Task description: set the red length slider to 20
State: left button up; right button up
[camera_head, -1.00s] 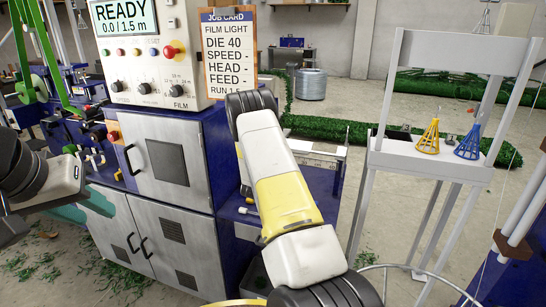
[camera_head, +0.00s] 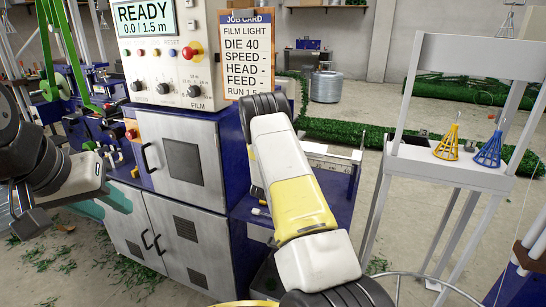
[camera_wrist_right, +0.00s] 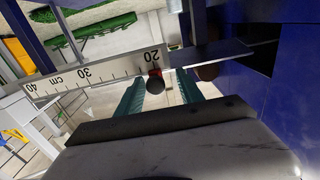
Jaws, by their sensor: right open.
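The red length slider (camera_wrist_right: 154,73) with its dark round knob (camera_wrist_right: 156,87) sits on a white ruler scale (camera_wrist_right: 100,76) in the right wrist view. It stands right by the upside-down 20 mark. My right gripper (camera_wrist_right: 160,88) is open, with one teal finger on each side of the knob; I cannot tell if either touches it. In the head view my right forearm reaches toward the machine and its gripper is hidden. My left gripper (camera_head: 108,203) is at the left, before the machine's lower doors; its jaw gap is unclear.
The blue and grey machine (camera_head: 180,150) has a panel reading READY, 0.0 / 1.5 m, and a job card (camera_head: 252,55) clipped beside it. A white stand (camera_head: 455,165) at the right holds a yellow (camera_head: 447,145) and a blue cone-shaped cage (camera_head: 488,150).

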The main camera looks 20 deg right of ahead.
jog(key=v, duration=0.7)
jog(key=shift+s+a, duration=0.2)
jog(key=shift+a, duration=0.05)
jog(key=s+a+r+n+g+y, duration=0.1)
jog(key=s+a+r+n+y, duration=0.1)
jog(key=s+a+r+y, duration=0.6)
jog(key=s+a+r+n+g+y, duration=0.1)
jog(key=a+r+y, duration=0.35)
jog(key=r, duration=0.65)
jog(key=s+a+r+n+g, duration=0.1)
jog(key=s+n+g, duration=0.1)
jog(key=s, duration=0.8)
jog(key=s+a+r+n+g+y, duration=0.1)
jog(key=s+a, duration=0.1)
jog(key=s, duration=0.9)
jog(key=s+a+r+n+g, duration=0.1)
jog(key=s+n+g, duration=0.1)
jog(key=s, duration=0.8)
jog(key=shift+s+a+n+g, duration=0.2)
jog(key=shift+s+n+g, duration=0.1)
jog(key=shift+s, duration=0.05)
